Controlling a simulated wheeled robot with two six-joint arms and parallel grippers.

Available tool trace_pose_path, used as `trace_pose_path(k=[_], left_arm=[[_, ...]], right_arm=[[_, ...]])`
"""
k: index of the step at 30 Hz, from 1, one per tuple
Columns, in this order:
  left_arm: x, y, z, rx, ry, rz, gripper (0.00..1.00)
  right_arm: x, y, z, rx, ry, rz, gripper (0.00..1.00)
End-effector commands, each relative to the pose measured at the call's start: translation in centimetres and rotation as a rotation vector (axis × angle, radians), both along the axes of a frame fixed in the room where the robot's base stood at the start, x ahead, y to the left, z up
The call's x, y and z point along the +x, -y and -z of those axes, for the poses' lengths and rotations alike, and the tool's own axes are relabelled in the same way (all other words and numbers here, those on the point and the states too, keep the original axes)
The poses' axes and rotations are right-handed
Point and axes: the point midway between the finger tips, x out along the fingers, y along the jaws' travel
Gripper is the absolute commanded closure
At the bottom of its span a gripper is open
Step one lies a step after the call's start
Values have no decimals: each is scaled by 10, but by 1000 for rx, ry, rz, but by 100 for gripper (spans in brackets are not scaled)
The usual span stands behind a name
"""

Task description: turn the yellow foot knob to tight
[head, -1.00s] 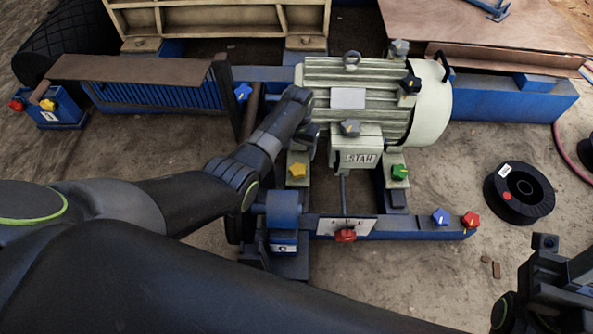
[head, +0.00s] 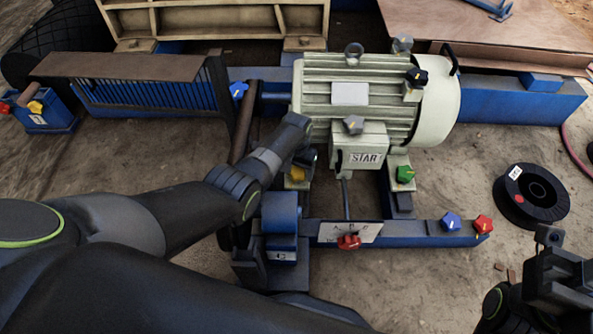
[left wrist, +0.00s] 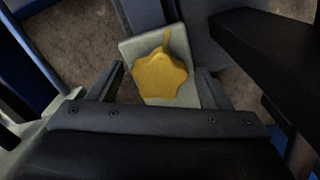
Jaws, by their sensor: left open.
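The yellow foot knob (head: 296,174) sits on a pale foot plate at the left front of the motor (head: 350,100). My left gripper's arm partly covers it in the head view. In the left wrist view the star-shaped yellow knob (left wrist: 160,76) shows whole, with a short yellow pointer toward the top. My left gripper (left wrist: 163,85) is open, its fingers to the left and right of the knob, with a gap visible on the left. Whether the right finger touches cannot be told. My right gripper (head: 550,275) is at the lower right, away from the motor, its jaws unclear.
A green knob (head: 405,174) is on the other front foot. A red knob (head: 349,242) sits on a labelled plate. A blue knob (head: 451,221) and another red knob (head: 483,224) are on the blue rail. A black spool (head: 531,194) lies on the floor.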

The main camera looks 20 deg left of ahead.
Motion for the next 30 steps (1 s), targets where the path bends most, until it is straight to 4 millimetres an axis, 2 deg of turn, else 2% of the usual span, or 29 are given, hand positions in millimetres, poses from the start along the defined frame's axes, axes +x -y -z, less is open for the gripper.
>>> trace_pose_path(k=[5, 15, 30], left_arm=[[0, 0, 0, 0, 0, 0, 29], [0, 0, 0, 0, 0, 0, 73], [0, -1, 0, 0, 0, 139, 73]], right_arm=[[0, 0, 0, 0, 0, 0, 64], [0, 0, 0, -5, -1, -2, 64], [0, 0, -5, -23, -11, -15, 64]])
